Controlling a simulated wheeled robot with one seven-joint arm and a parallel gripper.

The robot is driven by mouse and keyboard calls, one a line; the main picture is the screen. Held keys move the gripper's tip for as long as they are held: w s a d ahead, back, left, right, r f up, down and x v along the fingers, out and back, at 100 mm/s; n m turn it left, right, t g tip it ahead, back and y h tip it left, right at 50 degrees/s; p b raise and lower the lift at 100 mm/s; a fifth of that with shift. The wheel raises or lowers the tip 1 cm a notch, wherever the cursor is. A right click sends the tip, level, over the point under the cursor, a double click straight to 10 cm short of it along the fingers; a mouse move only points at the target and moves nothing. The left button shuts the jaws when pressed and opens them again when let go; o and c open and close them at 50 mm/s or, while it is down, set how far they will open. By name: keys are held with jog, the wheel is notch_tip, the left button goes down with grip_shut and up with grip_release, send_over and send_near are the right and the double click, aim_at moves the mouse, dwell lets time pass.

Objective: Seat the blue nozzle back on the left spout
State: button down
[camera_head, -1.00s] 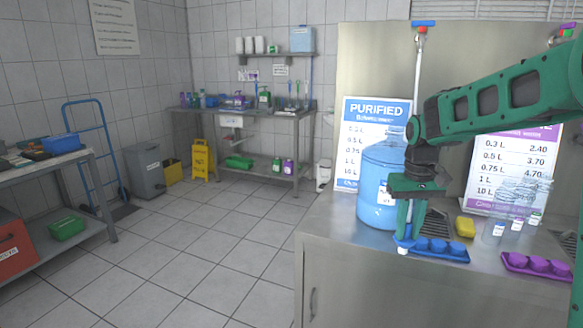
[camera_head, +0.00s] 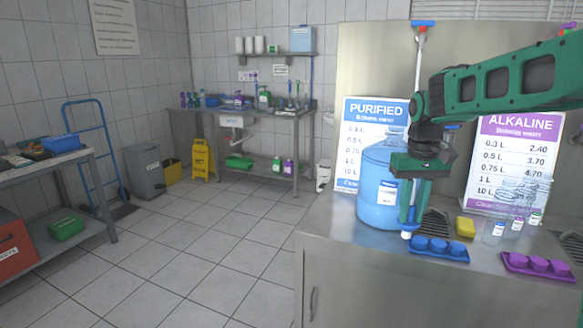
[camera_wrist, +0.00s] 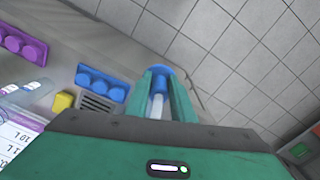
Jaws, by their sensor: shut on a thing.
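My gripper (camera_head: 408,220) is shut on the blue nozzle, just above the counter's front left part. In the wrist view the blue nozzle (camera_wrist: 158,84) sits between the two green fingers, with a blue end and a pale shaft. In the head view only its white tip (camera_head: 406,235) shows below the fingers. The left spout's pale vertical pipe (camera_head: 418,65) hangs in front of the steel back panel, under a blue and red top. Its lower end is hidden behind my arm.
A blue water bottle (camera_head: 375,190) stands close behind my gripper. A drain grate (camera_wrist: 98,102) is set in the counter.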

notch_tip(320, 180, up, 25)
jog(key=shift+s+r, duration=0.2)
jog(key=shift+s, duration=0.05)
dwell(3.9)
jog(key=shift+f, duration=0.1)
